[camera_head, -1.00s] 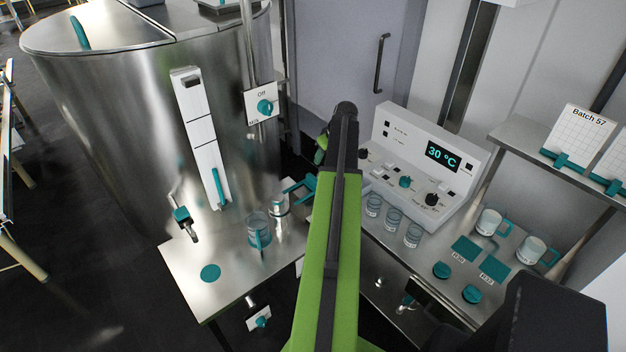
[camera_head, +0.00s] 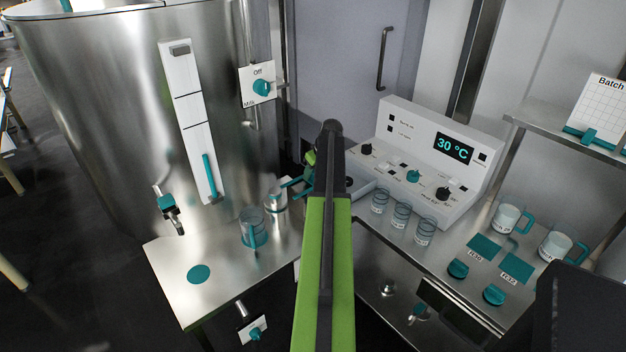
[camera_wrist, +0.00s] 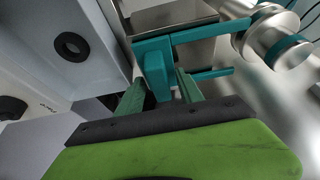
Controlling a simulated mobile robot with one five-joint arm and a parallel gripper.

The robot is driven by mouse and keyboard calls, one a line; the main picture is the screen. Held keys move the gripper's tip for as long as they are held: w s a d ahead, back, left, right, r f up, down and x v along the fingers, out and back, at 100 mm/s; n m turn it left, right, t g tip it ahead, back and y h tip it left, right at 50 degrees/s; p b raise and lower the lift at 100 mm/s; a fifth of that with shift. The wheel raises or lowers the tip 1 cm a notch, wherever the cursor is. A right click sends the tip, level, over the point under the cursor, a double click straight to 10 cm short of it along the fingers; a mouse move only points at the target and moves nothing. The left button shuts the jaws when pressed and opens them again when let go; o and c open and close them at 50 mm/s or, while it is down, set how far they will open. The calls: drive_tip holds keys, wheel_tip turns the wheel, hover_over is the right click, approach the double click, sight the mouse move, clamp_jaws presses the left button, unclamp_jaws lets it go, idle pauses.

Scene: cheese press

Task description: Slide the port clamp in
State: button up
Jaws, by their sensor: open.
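The teal port clamp (camera_wrist: 155,62) has a blocky handle and two prongs reaching right in the wrist view. My gripper (camera_wrist: 160,80) is open, with one green finger on each side of the handle; I cannot tell whether they touch it. The prongs point toward a steel cylindrical fitting with a teal band (camera_wrist: 288,50), which looks like the port. The prong tips appear short of the band. In the head view the clamp (camera_head: 297,183) shows left of my arm, beside the small steel fitting (camera_head: 275,198). My gripper there (camera_head: 310,170) is mostly hidden behind the arm.
A large steel vat (camera_head: 110,110) stands at the left. A glass jar (camera_head: 252,228) stands on the steel table (camera_head: 220,285) near the fitting. A control panel (camera_head: 435,160), small beakers (camera_head: 402,213) and mugs (camera_head: 507,217) are at the right.

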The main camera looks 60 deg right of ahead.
drive_tip(key=shift+c, duration=0.2)
clamp_jaws()
idle(1.2)
